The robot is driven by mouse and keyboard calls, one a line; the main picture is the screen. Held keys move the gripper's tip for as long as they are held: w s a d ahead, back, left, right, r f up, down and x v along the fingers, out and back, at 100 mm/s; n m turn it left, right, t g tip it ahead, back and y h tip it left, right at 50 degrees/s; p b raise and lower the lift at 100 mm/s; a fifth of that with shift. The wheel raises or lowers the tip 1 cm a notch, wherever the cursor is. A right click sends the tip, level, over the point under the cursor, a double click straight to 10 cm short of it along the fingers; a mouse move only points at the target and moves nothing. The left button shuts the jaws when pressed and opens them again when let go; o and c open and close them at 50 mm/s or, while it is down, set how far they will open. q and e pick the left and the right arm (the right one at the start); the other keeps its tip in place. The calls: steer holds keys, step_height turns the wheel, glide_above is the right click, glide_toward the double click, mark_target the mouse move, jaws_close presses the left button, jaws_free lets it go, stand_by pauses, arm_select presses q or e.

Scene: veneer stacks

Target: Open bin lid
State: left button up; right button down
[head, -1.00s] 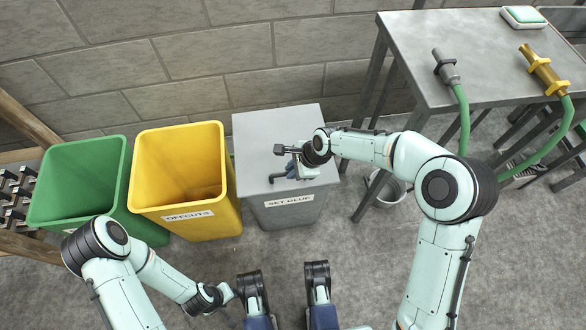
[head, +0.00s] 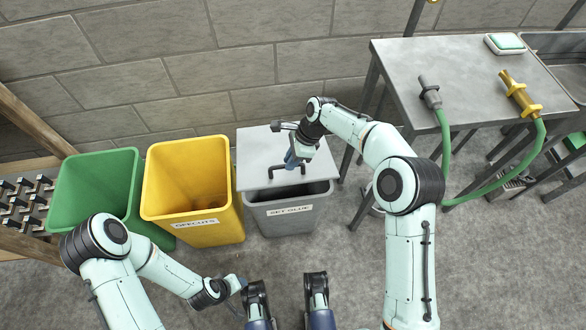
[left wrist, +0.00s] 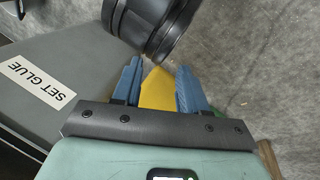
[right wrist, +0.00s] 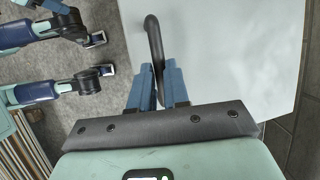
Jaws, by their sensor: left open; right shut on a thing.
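The grey bin (head: 292,222) labelled SET GLUE stands on the floor, right of the yellow bin. Its flat grey lid (head: 255,153) is raised at the front, and a dark gap shows between lid and rim. My right gripper (head: 289,164) is shut on the dark handle (head: 272,172) of the lid. In the right wrist view the handle (right wrist: 152,40) runs between the blue fingers (right wrist: 160,75). My left gripper (left wrist: 157,72) is open near the floor, left of my base.
A yellow bin (head: 208,232) labelled OFFCUTS and a green bin (head: 128,163) stand open to the left. A metal table (head: 440,75) with hose nozzles stands at the right. A block wall is close behind. The floor in front of the bins is clear.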

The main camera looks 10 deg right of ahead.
arm_select(q)
steer(key=s+d+r+g+h+p, duration=0.1)
steer(key=s+d+r+g+p, duration=0.2)
steer(key=s+r+p, duration=0.5)
step_height(320, 180, up, 2)
steer(key=shift+s+r+m+p, duration=0.1)
steer(key=shift+s+m+p, duration=0.25)
steer(key=shift+p, duration=0.55)
arm_select(e)
steer(key=w+r, duration=0.6)
steer(key=r, duration=0.1)
steer(key=shift+d+r, duration=0.15)
steer(key=shift+r, duration=0.05)
steer(key=shift+f, duration=0.1)
steer(key=c, duration=1.3)
jaws_free()
steer(key=shift+c, duration=0.2)
steer(key=shift+o, duration=1.2)
steer(key=shift+w+f, duration=0.1)
steer(key=shift+w, duration=0.15)
arm_select(q)
steer(key=shift+w+r+p, duration=0.3)
steer(key=shift+r+p, duration=0.55)
steer(key=shift+w+r+p, duration=0.25)
steer(key=shift+r+p, duration=0.6)
steer(key=shift+w+r+p, duration=0.3)
steer(key=shift+r+p, duration=0.55)
arm_select(e)
steer(key=v, duration=1.3)
steer(key=shift+r, duration=0.35)
